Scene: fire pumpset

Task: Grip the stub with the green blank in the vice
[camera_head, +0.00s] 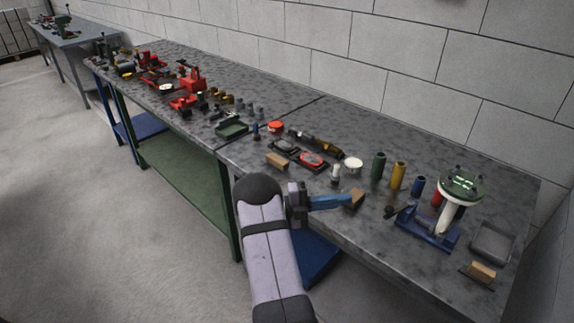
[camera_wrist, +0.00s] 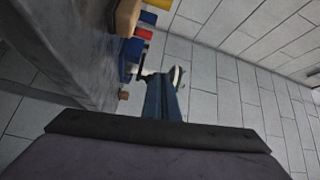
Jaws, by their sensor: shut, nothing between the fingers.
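A white stub (camera_head: 449,215) with a round, bolted green blank (camera_head: 461,182) on top stands at the right end of the bench. It leans slightly at the blue vice (camera_head: 428,231), and I cannot tell whether the jaws touch it. In the wrist view a pale round edge (camera_wrist: 178,76), probably the stub's top, shows beyond my fingertips. My gripper (camera_head: 360,198) is shut and empty, left of the vice near the bench's front edge, apart from the stub. Its blue fingers (camera_wrist: 163,78) lie together in the wrist view.
A tan block (camera_wrist: 124,16) shows beside my fingers. Tools crowd the bench farther left.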

